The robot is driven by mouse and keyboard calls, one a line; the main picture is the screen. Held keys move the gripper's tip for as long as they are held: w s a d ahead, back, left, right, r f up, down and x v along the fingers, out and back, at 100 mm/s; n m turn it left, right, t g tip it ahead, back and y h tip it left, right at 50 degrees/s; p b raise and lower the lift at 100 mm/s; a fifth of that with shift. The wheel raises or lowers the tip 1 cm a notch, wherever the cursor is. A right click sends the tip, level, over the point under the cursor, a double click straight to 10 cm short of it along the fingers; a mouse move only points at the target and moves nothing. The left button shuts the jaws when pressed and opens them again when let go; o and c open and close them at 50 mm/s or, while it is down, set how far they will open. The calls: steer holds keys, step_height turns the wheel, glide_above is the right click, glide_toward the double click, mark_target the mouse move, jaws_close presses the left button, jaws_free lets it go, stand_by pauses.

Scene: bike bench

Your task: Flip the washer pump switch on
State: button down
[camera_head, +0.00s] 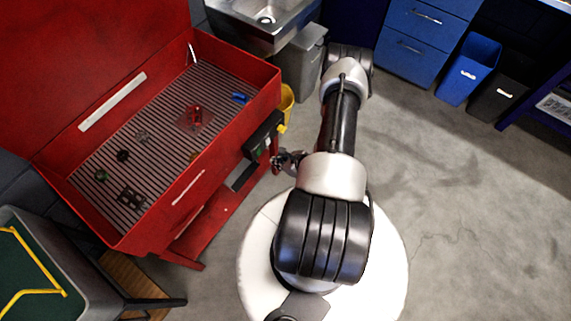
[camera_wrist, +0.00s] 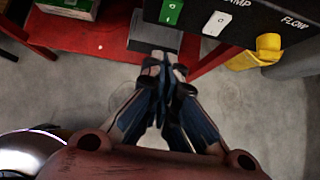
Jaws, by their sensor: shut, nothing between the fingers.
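The black control box (camera_head: 262,138) is on the front of the red parts washer (camera_head: 190,190). In the wrist view its panel (camera_wrist: 262,22) shows at the top edge, with a green rocker switch (camera_wrist: 172,12) and a white rocker switch (camera_wrist: 214,23). A cut-off label ending in "MP" is beside the white switch, and "FLOW" is further right. The full labels are out of frame, and I cannot tell how either rocker is set. My gripper (camera_wrist: 163,62) is shut and empty, its fingertips just below the panel in the picture, apart from both switches. It also shows in the head view (camera_head: 284,161).
A yellow knob (camera_wrist: 268,42) is at the panel's right end. A yellow bucket (camera_head: 286,100) stands beside the washer. A red lower shelf (camera_wrist: 95,42) carries a grey box (camera_wrist: 153,38). Loose parts lie in the slatted basin. The floor (camera_head: 450,220) at right is clear.

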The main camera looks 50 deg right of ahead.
mark_target(259, 153)
steer(key=shift+w+a+f+b, duration=0.1)
steer(key=shift+w+f+b, duration=0.15)
steer(key=shift+w, duration=0.6)
steer(key=shift+w+a+f+b, duration=0.15)
steer(key=shift+w+f, duration=0.1)
steer(key=shift+w, duration=0.55)
steer(key=shift+w+d+f+b, duration=0.1)
steer(key=shift+w+f+b, duration=0.15)
steer(key=shift+w, duration=0.6)
steer(key=shift+w+f+b, duration=0.45)
steer(key=shift+w+b, duration=0.05)
steer(key=shift+b, duration=0.05)
steer(key=shift+w+r, duration=0.1)
steer(key=shift+r, duration=0.05)
